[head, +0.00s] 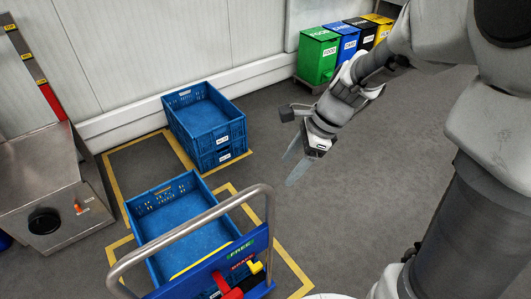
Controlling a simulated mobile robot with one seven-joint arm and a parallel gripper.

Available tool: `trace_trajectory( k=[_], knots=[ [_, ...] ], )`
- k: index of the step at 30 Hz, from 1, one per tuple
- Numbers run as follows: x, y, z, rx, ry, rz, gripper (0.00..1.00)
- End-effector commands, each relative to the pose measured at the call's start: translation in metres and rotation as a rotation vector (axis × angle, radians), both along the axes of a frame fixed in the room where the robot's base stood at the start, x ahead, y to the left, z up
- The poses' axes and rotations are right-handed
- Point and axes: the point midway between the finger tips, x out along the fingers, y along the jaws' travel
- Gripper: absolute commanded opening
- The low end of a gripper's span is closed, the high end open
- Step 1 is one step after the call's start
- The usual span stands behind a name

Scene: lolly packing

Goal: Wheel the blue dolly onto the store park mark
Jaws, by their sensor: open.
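The blue dolly (259,242) stands at the bottom centre of the head view, with a grey tube handle (190,234) rising at its near end. Its end panel reads FREE in green and BRAKE in red, with a red and a yellow part beside the words. A blue crate (143,204) sits behind the handle; I cannot tell whether it rests on the dolly. Yellow floor lines (290,264) show around the dolly; which mark is the store park is not readable. My gripper (293,161) is open and empty, up and right of the handle, apart from it.
Stacked blue crates (209,148) stand by the wall inside another yellow outline (113,176). A metal cabinet (45,195) is at the left. Green, blue, black and yellow bins (318,55) line the back wall. Grey floor right of the dolly is clear.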

Motion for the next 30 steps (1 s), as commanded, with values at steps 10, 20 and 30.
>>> trace_trajectory(
  k=[10,20,30],
  knots=[
    [0.004,0.027,-0.067,0.000,0.003,0.004,0.69],
    [0.008,0.050,-0.123,0.000,0.003,0.004,0.69],
    [0.011,0.059,-0.144,-0.002,-0.001,0.003,0.69]
  ],
)
